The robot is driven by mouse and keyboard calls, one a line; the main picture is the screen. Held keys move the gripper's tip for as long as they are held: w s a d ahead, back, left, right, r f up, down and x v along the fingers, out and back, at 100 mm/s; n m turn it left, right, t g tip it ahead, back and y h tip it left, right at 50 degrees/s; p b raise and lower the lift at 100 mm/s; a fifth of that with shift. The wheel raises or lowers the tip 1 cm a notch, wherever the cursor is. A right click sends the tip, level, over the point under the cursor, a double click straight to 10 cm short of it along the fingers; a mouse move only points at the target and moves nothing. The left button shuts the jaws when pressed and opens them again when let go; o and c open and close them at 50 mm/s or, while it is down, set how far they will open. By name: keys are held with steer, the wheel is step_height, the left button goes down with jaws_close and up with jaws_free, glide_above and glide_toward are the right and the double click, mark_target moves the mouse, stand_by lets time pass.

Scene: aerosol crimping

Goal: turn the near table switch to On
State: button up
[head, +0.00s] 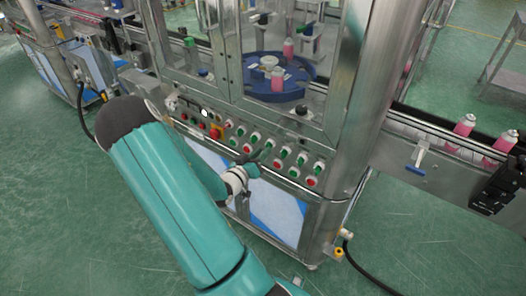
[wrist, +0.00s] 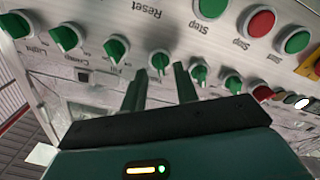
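In the wrist view a row of green rotary switches runs across a steel panel, seen upside down. One green switch (wrist: 159,62) lies just beyond my gripper (wrist: 160,78), in line with the gap between its two fingers. Its label is not readable, so I cannot tell from the lettering whether it is the table switch. The fingers are apart with nothing visible held; contact with the switch cannot be told. Other green switches (wrist: 117,48) and (wrist: 199,73) stand on either side. In the head view my gripper (head: 258,160) is at the control panel (head: 225,140), partly hiding its lower row.
Large green (wrist: 210,8) and red (wrist: 260,22) push buttons sit close above the switches in the wrist view. Behind the panel is a glazed machine with a blue turntable (head: 262,88). A conveyor with pink cans (head: 463,128) runs right. Green floor in front is open.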

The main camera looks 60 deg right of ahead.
steer(key=shift+s+d, duration=0.1)
steer(key=shift+d, duration=0.7)
jaws_close()
steer(key=shift+m, duration=0.3)
steer(key=m, duration=1.1)
steer(key=shift+m, duration=0.3)
